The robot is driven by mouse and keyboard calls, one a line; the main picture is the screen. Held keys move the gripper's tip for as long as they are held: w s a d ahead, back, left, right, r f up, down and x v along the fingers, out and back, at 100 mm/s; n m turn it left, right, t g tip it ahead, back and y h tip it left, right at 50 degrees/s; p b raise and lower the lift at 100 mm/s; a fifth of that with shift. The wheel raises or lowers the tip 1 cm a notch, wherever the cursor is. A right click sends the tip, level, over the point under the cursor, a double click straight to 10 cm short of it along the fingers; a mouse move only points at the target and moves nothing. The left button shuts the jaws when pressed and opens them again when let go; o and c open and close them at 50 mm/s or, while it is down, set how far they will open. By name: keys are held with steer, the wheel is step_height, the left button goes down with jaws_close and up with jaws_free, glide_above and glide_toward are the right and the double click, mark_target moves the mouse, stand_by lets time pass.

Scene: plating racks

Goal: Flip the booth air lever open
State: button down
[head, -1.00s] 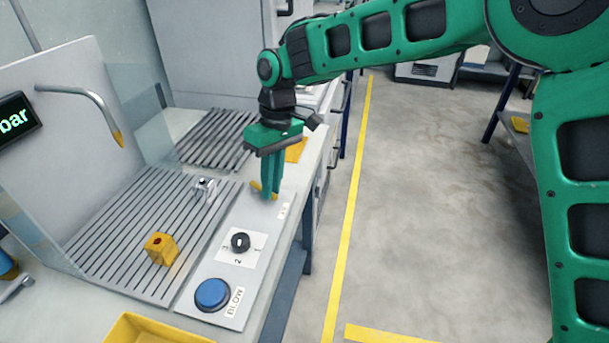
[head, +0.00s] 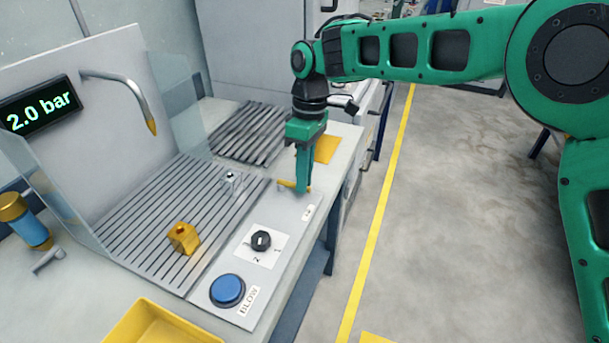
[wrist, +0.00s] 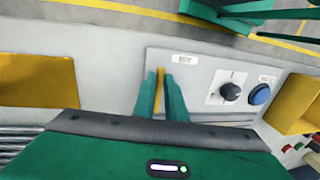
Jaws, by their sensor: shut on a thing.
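The booth air lever is a short yellow handle (head: 287,184) at the far end of the grey control panel (head: 285,215). My gripper (head: 303,187) points down and is shut on this lever, whose yellow end sticks out to the left of the fingers. In the wrist view the lever (wrist: 160,88) is a thin yellow strip between the two green fingers (wrist: 161,100). The lever's base is mostly hidden by the fingers. A small label beside it is too small to read. The display (head: 40,106) reads 2.0 bar.
The panel also bears a black rotary knob (head: 261,240) and a blue BLOW button (head: 227,290). A yellow block (head: 183,238) and a small metal part (head: 231,181) sit on the slatted grate. A bent nozzle (head: 130,95) hangs above. A yellow bin (head: 160,325) stands in front.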

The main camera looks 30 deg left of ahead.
steer(key=shift+w+r, duration=0.2)
steer(key=shift+w, duration=0.1)
steer(key=c, duration=1.8)
jaws_free()
steer(key=shift+c, duration=0.2)
steer(key=shift+o, duration=0.2)
steer(key=shift+s+f, duration=0.1)
steer(key=shift+s, duration=0.05)
step_height(320, 180, up, 11)
steer(key=w, duration=0.2)
steer(key=shift+w+f, duration=0.15)
steer(key=shift+f, duration=0.05)
